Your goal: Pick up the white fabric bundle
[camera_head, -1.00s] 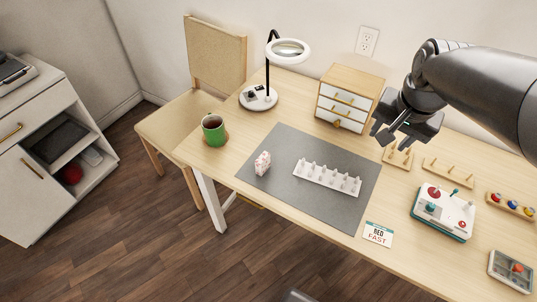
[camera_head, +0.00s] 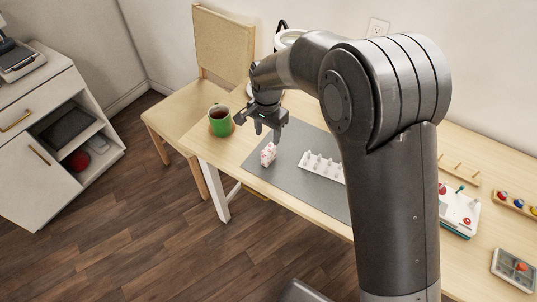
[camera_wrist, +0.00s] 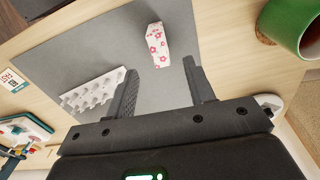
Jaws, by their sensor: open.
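The white fabric bundle (camera_head: 268,154) has a pink flower print and lies on the grey mat (camera_head: 300,183) near its left edge. In the wrist view the bundle (camera_wrist: 158,45) lies beyond the fingertips, roughly ahead of the gap between them. My gripper (camera_head: 267,132) is open and empty, just above and behind the bundle in the head view. In the wrist view its two fingers (camera_wrist: 163,78) stand wide apart. The bundle is fully visible in the wrist view and does not touch the fingers there.
A white rack with pegs (camera_head: 322,166) lies on the mat right of the bundle. A green mug (camera_head: 220,123) stands on a coaster to the left. A lamp (camera_head: 288,38) is partly hidden behind my arm. My arm hides the desk's middle right, including the drawer box.

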